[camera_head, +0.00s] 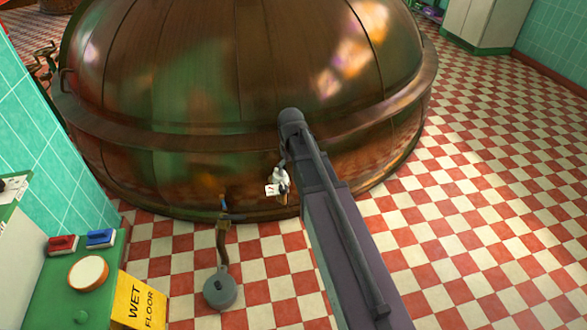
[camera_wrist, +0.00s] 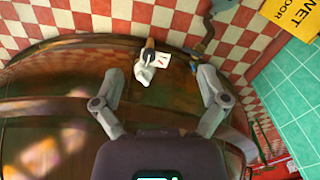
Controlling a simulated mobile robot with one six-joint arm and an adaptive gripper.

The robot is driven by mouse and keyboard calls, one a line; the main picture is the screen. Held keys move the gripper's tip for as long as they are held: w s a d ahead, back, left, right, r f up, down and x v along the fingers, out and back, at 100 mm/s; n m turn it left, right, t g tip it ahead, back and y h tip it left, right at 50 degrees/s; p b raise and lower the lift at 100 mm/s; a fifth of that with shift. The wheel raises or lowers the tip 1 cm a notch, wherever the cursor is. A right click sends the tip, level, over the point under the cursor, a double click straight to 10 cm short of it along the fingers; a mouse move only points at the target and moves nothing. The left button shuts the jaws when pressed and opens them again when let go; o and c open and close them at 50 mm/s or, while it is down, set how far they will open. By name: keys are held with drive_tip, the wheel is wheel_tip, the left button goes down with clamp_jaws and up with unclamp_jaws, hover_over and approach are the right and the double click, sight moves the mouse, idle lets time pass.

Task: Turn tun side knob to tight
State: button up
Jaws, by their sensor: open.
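The copper tun (camera_head: 190,165) fills the upper middle of the head view, and its curved side fills the left of the wrist view (camera_wrist: 50,110). A small pale fitting with a white tag (camera_head: 280,183) sits low on its side. In the wrist view the pale piece (camera_wrist: 146,76), the tag (camera_wrist: 165,62) and a brown-and-dark stub (camera_wrist: 150,45) show together; I cannot tell which part is the knob or its setting. My gripper (camera_wrist: 160,76) is open, its fingers apart on either side of the pale piece in the picture. Contact is unclear. In the head view my arm mostly hides the gripper.
A brown pipe with a valve (camera_head: 222,235) stands left of the fitting, above a grey round piece (camera_head: 220,290). A green counter (camera_head: 75,295) with brushes and a yellow wet-floor sign (camera_head: 141,303) are at lower left. Checkered floor (camera_head: 490,200) is clear at right.

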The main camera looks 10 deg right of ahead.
drive_tip(key=shift+s+r, duration=0.3)
drive_tip(key=shift+s, duration=0.1)
drive_tip(key=s+r+m+p, duration=0.2)
drive_tip(key=s+r+p, duration=0.5)
drive_tip(key=s, duration=0.3)
drive_tip(key=shift+s+m+p, duration=0.3)
drive_tip(key=shift+m+p, duration=0.05)
drive_tip(key=shift+m, duration=0.05)
drive_tip(key=shift+r, duration=0.1)
drive_tip(key=shift+s, duration=1.15)
drive_tip(key=c, duration=0.4)
drive_tip(key=shift+c, duration=0.5)
